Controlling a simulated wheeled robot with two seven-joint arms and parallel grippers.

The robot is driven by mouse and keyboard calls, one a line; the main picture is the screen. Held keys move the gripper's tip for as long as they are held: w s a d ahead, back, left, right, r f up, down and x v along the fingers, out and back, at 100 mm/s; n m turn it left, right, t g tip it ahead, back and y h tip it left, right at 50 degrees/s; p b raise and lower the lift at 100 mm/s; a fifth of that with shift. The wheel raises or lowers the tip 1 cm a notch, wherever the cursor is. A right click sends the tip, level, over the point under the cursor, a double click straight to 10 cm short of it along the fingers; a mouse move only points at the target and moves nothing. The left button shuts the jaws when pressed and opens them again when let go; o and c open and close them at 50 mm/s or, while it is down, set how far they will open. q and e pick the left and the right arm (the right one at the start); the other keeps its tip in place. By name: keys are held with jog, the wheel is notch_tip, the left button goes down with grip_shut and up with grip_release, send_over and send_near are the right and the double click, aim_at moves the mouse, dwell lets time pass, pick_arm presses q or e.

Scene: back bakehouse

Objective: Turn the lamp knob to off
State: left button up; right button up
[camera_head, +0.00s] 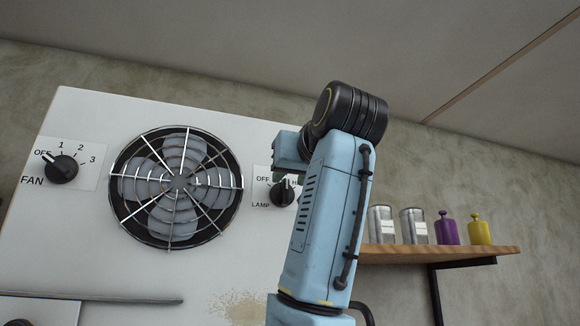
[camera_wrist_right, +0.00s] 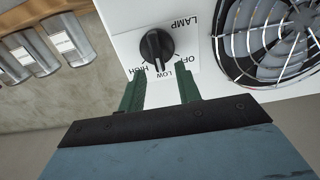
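The lamp knob (camera_head: 283,193) is black and sits on a white label plate, right of the fan grille; the arm's end partly covers the plate. In the right wrist view the knob (camera_wrist_right: 157,45) shows whole, with the labels upside down. In the head view the gripper (camera_head: 290,180) is close by the knob, mostly hidden by my arm. My left gripper is out of view.
The fan grille (camera_head: 177,188) and the fan knob (camera_head: 61,169) are on the same white panel (camera_head: 80,245).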

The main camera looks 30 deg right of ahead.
jog(key=shift+w+d, duration=0.2)
jog(key=shift+w, duration=0.65)
jog(key=shift+s, duration=0.1)
jog(key=shift+c, duration=0.6)
grip_shut()
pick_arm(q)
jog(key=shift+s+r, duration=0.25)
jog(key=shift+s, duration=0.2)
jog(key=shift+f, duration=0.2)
pick_arm(e)
jog(key=shift+n, duration=0.4)
jog(key=n+b, duration=0.1)
jog(key=n, duration=0.1)
jog(key=n+b, duration=0.1)
jog(key=n, duration=0.1)
jog(key=shift+a+f+n, duration=0.2)
jog(key=shift+a+n, duration=0.1)
jog(key=shift+a, duration=0.1)
pick_arm(q)
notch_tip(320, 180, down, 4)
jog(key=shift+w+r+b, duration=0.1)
jog(key=shift+b, duration=0.9)
pick_arm(e)
jog(key=n, duration=0.5)
jog(key=shift+w+a+f+n, duration=0.2)
jog(key=shift+a+n, duration=0.1)
jog(key=shift+a, duration=0.05)
